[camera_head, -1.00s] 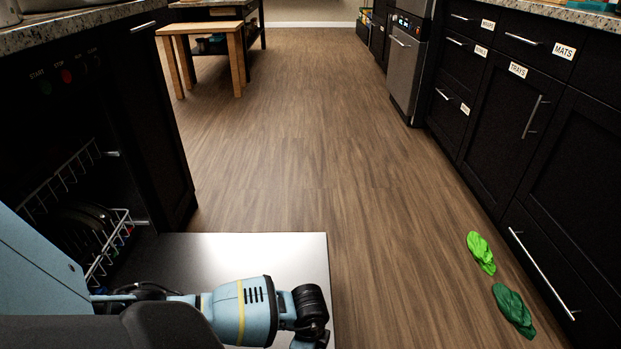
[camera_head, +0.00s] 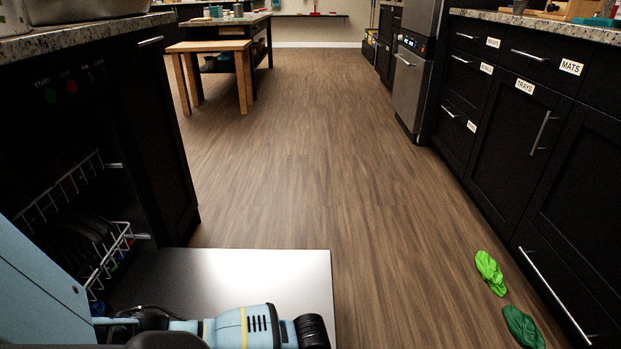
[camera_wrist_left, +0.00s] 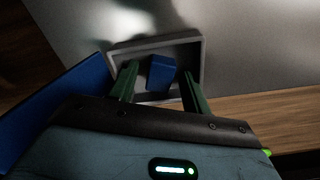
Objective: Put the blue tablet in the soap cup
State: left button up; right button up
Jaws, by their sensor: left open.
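In the left wrist view the blue tablet (camera_wrist_left: 161,73) is a small block inside the outline of a grey square-rimmed soap cup (camera_wrist_left: 150,42) on a metal surface. It looks slightly turned against the cup's rim. My left gripper (camera_wrist_left: 160,69) has its two green fingers spread on either side of the tablet, with gaps visible on both sides. My right gripper is not in view.
The dishwasher's wire rack (camera_head: 118,258) holds plates at left. Two green cloths (camera_head: 490,272) (camera_head: 523,327) lie on the floor by the right-hand cabinets (camera_head: 520,150). A wooden table (camera_head: 215,46) stands far back. The floor between is clear.

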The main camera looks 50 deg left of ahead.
pick_arm(q)
jog(key=shift+r, duration=0.2)
notch_tip(320, 180, up, 12)
jog(key=p, duration=0.6)
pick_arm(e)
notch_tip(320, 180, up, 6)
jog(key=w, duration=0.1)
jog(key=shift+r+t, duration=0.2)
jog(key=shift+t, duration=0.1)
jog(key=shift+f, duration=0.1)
